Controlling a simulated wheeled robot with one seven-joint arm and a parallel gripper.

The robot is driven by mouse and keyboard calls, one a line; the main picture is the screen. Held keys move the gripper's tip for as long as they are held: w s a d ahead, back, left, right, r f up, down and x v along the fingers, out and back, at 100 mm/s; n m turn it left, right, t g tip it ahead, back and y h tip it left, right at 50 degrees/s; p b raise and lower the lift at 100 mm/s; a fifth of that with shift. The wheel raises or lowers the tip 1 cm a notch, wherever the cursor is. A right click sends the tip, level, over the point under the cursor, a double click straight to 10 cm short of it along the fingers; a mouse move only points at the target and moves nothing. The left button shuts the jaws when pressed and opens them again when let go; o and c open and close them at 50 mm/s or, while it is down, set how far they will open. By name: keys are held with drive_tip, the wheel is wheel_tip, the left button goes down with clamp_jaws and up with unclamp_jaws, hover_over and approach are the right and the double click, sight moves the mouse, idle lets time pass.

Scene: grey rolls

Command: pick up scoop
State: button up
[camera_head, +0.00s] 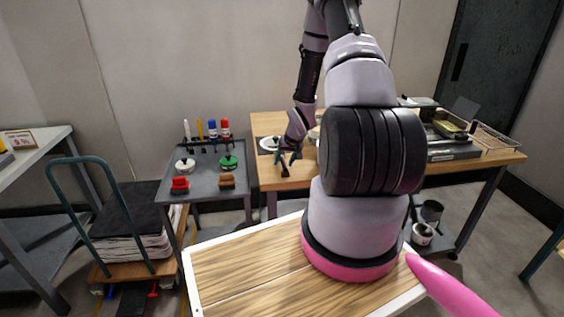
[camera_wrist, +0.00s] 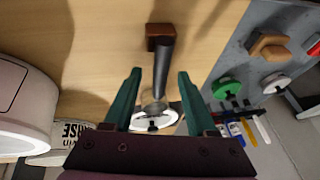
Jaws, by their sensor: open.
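The scoop (camera_wrist: 164,58) lies in the wrist view with its dark grey handle running down the middle. A brown block is at the handle's upper end, and a shiny round bowl part is at the lower end, over a white dish (camera_wrist: 152,123). My gripper (camera_wrist: 160,75) is open, with one teal finger on each side of the handle and a visible gap on both sides in this view. How far the fingers are above the table cannot be told. In the head view my gripper (camera_head: 287,162) is at the left end of the wooden table (camera_head: 267,124), and the scoop is small there.
A white round container (camera_wrist: 20,95) stands left of my gripper in the wrist view. A grey cart (camera_head: 210,158) with coloured knob-like items and markers stands left of the table. A tray (camera_head: 455,152) with items sits on the table's right part.

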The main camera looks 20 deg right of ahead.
drive_tip(key=shift+f, duration=0.25)
idle(0.3)
clamp_jaws()
drive_tip(key=shift+r, duration=0.15)
wheel_tip(320, 180, up, 10)
drive_tip(key=shift+r, duration=0.15)
idle(0.4)
